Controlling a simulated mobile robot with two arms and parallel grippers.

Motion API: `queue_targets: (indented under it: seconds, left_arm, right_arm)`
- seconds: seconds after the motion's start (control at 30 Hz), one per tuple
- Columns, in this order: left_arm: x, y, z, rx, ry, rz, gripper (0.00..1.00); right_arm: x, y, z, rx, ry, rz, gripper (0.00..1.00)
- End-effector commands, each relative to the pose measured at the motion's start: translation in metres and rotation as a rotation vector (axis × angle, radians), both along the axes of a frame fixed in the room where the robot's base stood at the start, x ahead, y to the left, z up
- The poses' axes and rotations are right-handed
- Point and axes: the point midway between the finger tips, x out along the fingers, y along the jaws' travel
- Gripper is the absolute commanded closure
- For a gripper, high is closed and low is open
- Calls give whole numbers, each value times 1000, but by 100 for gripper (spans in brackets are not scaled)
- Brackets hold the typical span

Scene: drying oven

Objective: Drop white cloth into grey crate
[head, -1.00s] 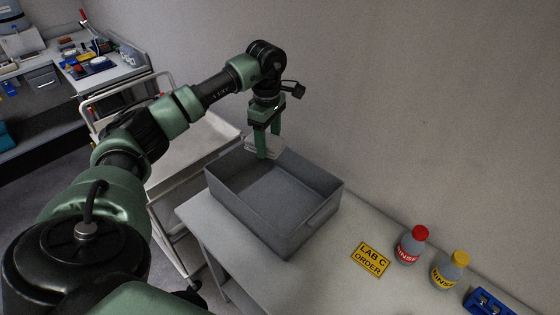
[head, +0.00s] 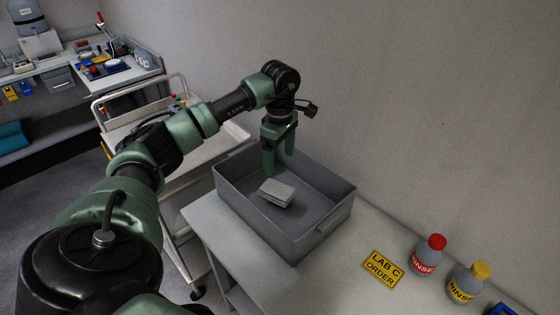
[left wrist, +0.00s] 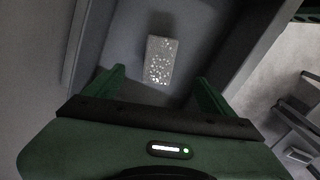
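The grey crate (head: 325,231) stands on the light table against the wall. The white cloth (head: 277,192), a small folded block, is inside the crate, and looks slightly tilted. It also shows in the left wrist view (left wrist: 160,60), with light speckles on its face, apart from the fingers. My left gripper (head: 281,172) points down over the crate, above and behind the cloth. In the left wrist view its fingers (left wrist: 160,88) are spread with nothing between them. My right gripper is not in these views.
A blue item (head: 503,309) is at the bottom edge. A trolley (head: 137,124) stands left of the crate.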

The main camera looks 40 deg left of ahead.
Motion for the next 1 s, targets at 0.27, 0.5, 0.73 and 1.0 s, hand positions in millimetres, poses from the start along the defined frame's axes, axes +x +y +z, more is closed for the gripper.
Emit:
queue_targets:
  seconds: [0.27,0.5,0.73,1.0]
  left_arm:
    - [0,0,1,0,-1,0,16]
    - [2,0,33,-1,-6,-1,16]
    - [1,0,68,0,-3,0,16]
    - [0,0,78,0,1,0,16]
  right_arm:
    - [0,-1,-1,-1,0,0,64]
    - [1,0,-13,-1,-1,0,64]
    - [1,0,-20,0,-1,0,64]
    - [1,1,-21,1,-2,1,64]
